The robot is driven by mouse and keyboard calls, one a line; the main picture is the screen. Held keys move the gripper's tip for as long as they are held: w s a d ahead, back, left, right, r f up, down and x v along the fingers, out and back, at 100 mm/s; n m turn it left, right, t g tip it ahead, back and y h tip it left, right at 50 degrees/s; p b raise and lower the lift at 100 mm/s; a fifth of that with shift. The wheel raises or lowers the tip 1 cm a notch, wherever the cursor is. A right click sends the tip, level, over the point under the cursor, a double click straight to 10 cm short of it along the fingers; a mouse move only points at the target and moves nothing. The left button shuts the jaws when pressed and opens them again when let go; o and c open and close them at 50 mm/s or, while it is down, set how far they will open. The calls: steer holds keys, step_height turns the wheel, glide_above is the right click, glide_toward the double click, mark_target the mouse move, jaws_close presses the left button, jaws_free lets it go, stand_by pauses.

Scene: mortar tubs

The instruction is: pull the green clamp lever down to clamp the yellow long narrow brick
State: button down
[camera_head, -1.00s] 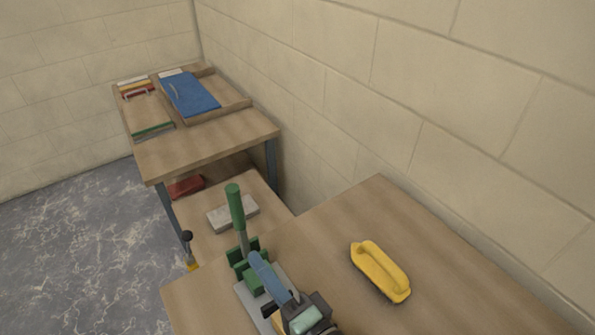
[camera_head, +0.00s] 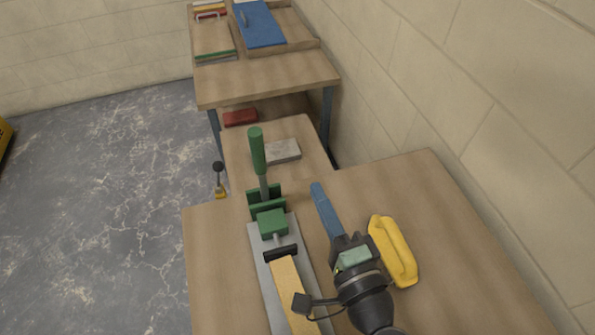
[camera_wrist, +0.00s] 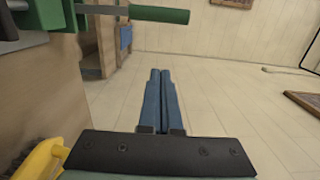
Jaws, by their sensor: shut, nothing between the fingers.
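The green clamp lever (camera_head: 257,150) stands upright at the far end of a grey metal base on the near bench. It also shows in the wrist view (camera_wrist: 160,15), lying sideways across the top. The green clamp body (camera_head: 271,222) sits below it, with a dark pressing pad (camera_head: 281,253) at its front. The yellow long narrow brick (camera_head: 291,291) lies along the base; its far end is at the pad, and I cannot tell whether they touch. My gripper (camera_head: 317,187) is to the right of the clamp, apart from the lever. Its blue fingers (camera_wrist: 159,74) are together and empty.
A yellow-handled float (camera_head: 394,250) lies on the near bench (camera_head: 215,262), just right of my gripper. A farther table (camera_head: 265,78) holds a blue board (camera_head: 259,24).

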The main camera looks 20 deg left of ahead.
mark_target(261, 171)
steer(key=w+a+p, duration=0.3)
steer(key=w+a, duration=0.3)
steer(key=a, duration=0.3)
steer(key=shift+a, duration=0.15)
steer(key=shift+a, duration=0.1)
